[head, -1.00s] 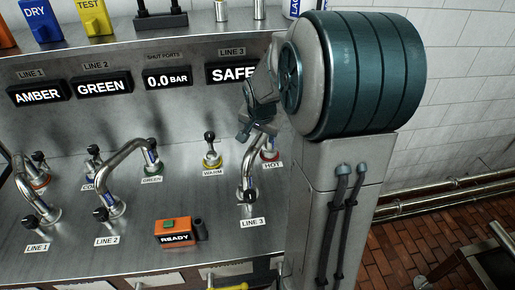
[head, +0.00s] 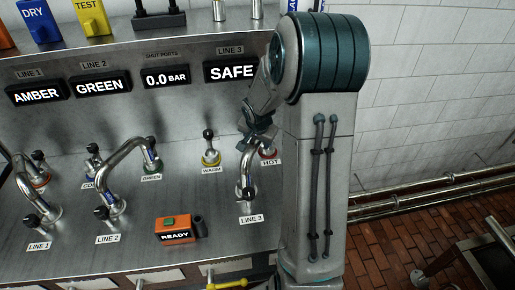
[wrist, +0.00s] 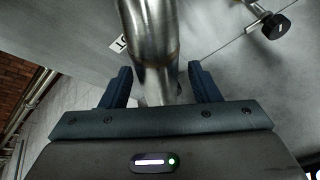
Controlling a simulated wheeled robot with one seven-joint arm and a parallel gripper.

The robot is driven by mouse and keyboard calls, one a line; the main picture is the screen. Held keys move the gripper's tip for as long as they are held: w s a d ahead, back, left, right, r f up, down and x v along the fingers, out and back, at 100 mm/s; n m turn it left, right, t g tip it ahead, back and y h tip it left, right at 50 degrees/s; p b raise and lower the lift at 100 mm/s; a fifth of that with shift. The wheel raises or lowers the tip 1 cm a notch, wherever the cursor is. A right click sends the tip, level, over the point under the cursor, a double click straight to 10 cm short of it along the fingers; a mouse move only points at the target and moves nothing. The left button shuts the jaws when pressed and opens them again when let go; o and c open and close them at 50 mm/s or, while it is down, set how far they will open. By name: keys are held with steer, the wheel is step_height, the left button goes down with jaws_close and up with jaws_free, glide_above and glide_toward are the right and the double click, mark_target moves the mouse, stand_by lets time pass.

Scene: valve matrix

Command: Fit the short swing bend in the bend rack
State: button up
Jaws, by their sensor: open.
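A short curved metal bend (head: 246,170) stands at the LINE 3 port, reaching back toward the HOT port; I take it for the short swing bend. My gripper (head: 258,135) is at its upper end, and my wrist hides part of the bend. In the wrist view, my gripper (wrist: 160,80) is open, with one dark blue finger on each side of a shiny pipe (wrist: 152,35). I cannot tell whether the fingers touch it. I cannot surely identify the bend rack; a black pronged fixture (head: 160,18) and upright metal pipes (head: 238,10) stand on the top shelf.
Two longer bends stand at LINE 1 (head: 32,195) and LINE 2 (head: 118,180). A black-knobbed valve (head: 210,145) stands at WARM, left of my gripper. An orange READY box (head: 176,230) sits at the front. The line 3 display (head: 231,72) reads SAFE.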

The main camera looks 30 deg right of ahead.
jaws_close()
steer(key=shift+r, duration=0.15)
